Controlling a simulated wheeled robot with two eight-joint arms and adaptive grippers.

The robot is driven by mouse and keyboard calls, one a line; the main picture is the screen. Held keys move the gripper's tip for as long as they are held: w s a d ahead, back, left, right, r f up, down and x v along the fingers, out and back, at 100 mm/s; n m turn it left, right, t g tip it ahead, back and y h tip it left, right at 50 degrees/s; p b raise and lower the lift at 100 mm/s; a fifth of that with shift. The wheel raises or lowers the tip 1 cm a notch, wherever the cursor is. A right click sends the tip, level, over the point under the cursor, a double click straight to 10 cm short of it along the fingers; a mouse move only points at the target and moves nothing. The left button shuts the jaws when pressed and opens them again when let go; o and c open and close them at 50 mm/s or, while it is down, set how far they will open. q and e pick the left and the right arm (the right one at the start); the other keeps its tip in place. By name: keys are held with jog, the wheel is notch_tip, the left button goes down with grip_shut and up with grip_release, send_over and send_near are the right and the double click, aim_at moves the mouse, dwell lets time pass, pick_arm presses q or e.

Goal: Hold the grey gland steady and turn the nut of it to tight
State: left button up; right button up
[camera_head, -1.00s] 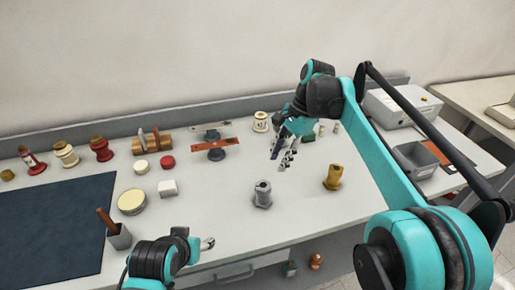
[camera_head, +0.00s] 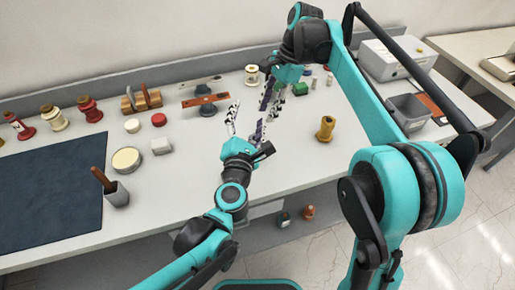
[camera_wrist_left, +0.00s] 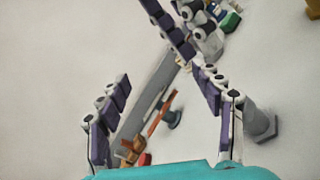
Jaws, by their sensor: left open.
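The grey gland, a hex-based fitting, shows at the right of the left wrist view (camera_wrist_left: 260,122), just outside one finger and partly covered by it. In the head view it is hidden behind my left gripper (camera_head: 247,126). That gripper is open, with nothing between its fingers; it also shows in the left wrist view (camera_wrist_left: 162,80). Whether a finger touches the gland cannot be told. My right gripper (camera_head: 272,97) hangs with its fingers pointing down, just beyond my left one. Its fingers are apart and look empty. The gland's nut cannot be made out.
A brass gland (camera_head: 325,128) stands upright to the right. Orange-red (camera_head: 206,99) and grey bars lie toward the back. A round tin (camera_head: 126,160), a cup with a brown handle (camera_head: 116,193) and a dark mat (camera_head: 50,200) are at the left. A grey bin (camera_head: 409,108) is at the right.

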pick_arm(q)
jog(key=d+f+n+g+y, duration=0.1)
jog(key=f+n, duration=0.2)
jog(key=f, duration=0.1)
jog(key=f+n+g+y, duration=0.1)
jog(key=f+n, duration=0.3)
jog(key=d+f+n+g+y, duration=0.1)
jog(key=f+n, duration=0.2)
jog(key=shift+s+d+f+n+g+y, duration=0.25)
jog(key=shift+d+f+n+g+y, duration=0.05)
jog(key=shift+d+f, duration=0.1)
jog(key=shift+a+f+n, duration=0.1)
jog(key=shift+f+n, duration=0.2)
jog(key=shift+f, duration=0.1)
jog(key=x, duration=0.7)
jog(key=shift+w+a+f, duration=0.1)
jog(key=shift+w+f, duration=0.1)
jog(key=shift+w, duration=0.05)
jog(key=c, duration=1.5)
